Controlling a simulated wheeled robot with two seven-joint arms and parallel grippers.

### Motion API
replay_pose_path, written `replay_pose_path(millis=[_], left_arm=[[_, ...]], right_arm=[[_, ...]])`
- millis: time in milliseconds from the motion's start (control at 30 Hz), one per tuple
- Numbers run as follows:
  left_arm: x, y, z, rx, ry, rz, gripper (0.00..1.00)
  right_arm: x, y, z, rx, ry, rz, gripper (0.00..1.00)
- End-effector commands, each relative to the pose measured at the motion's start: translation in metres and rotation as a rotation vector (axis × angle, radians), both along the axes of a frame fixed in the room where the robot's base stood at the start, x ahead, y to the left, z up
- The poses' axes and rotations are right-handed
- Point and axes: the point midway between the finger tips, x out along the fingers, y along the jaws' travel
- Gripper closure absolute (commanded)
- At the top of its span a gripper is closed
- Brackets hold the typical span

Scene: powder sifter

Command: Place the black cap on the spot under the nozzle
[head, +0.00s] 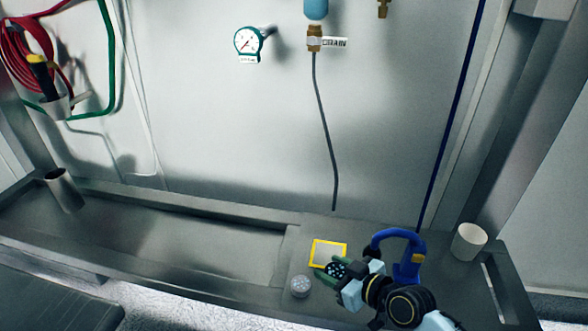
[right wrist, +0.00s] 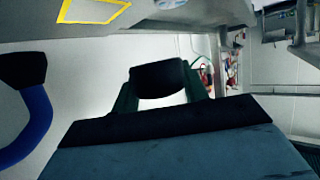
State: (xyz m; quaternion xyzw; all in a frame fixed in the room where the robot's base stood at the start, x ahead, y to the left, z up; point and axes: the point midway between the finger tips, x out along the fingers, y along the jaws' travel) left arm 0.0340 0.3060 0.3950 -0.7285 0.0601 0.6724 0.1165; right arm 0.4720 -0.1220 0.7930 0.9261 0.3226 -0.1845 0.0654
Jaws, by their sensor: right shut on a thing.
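My right gripper (head: 334,269), with green fingers, is shut on the black cap (head: 338,268), a dark disc with small light dots. In the right wrist view the black cap (right wrist: 158,79) sits between the two green fingers. A yellow-outlined square spot (head: 315,253) lies on the bench just behind and left of the cap; part of it (right wrist: 92,10) shows at the top of the right wrist view. A thin grey tube (head: 325,140) hangs from the brass drain valve (head: 314,38), its lower end above and behind the square. My left gripper is not in view.
A pale round cap (head: 300,287) lies left of the gripper. A blue curved piece (head: 398,236) arches close behind my right wrist. A white cup (head: 468,241) stands at right, a grey cup (head: 64,189) at far left. The recessed tray (head: 190,250) is empty.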

Motion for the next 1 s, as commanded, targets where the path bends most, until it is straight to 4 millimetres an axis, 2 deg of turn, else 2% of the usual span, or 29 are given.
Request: replay_pose_path(millis=[200, 300, 467, 600, 800, 1000], left_arm=[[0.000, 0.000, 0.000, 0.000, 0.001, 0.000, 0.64], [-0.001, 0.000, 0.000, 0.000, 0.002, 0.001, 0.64], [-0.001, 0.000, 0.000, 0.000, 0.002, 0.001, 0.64], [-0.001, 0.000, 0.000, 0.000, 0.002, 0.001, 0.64], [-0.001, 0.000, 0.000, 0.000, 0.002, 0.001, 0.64], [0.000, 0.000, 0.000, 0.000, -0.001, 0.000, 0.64]], right_arm=[[-0.009, 0.017, 0.040, -0.005, -0.014, -0.037, 0.78], [-0.014, 0.015, 0.066, -0.014, -0.016, -0.109, 0.78], [-0.022, -0.010, 0.106, -0.023, -0.014, -0.292, 0.78], [-0.032, -0.042, 0.132, -0.016, -0.008, -0.470, 0.78], [-0.045, -0.075, 0.152, 0.000, -0.001, -0.638, 0.78], [-0.048, -0.082, 0.156, 0.005, 0.001, -0.675, 0.78]])
